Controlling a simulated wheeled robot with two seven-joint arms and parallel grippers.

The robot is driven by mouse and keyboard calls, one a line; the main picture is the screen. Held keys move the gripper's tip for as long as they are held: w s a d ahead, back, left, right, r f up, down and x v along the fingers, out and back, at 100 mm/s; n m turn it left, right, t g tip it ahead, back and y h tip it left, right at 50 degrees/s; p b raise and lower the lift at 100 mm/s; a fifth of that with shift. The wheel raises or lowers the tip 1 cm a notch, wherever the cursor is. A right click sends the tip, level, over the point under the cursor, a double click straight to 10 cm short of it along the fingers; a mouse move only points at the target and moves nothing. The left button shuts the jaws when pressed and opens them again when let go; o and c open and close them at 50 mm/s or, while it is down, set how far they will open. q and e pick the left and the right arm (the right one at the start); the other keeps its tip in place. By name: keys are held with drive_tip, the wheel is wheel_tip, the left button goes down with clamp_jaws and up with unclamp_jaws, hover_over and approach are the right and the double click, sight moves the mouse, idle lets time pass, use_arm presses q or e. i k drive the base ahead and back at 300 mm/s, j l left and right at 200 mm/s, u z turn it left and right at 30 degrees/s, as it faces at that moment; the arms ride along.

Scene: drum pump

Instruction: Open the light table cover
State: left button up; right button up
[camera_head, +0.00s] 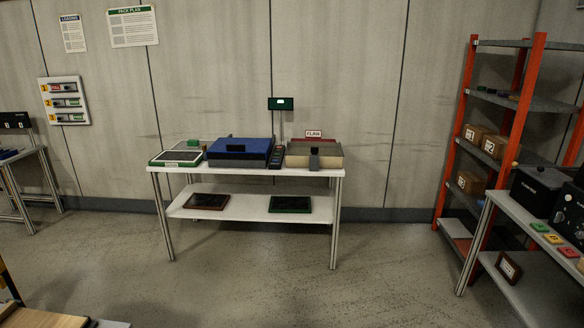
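A white two-level table (250,172) stands against the far wall. No label tells me which box is the light table. Neither of my grippers is in view.
A green-edged tray (176,157) lies at the table's left end, and a red-lettered sign (313,134) stands behind the tan box. An orange-post shelf (514,110) and a bench with black devices (541,188) stand right. The floor (270,285) before the table is clear.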

sight(228, 148)
drive_tip(key=i, duration=1.7)
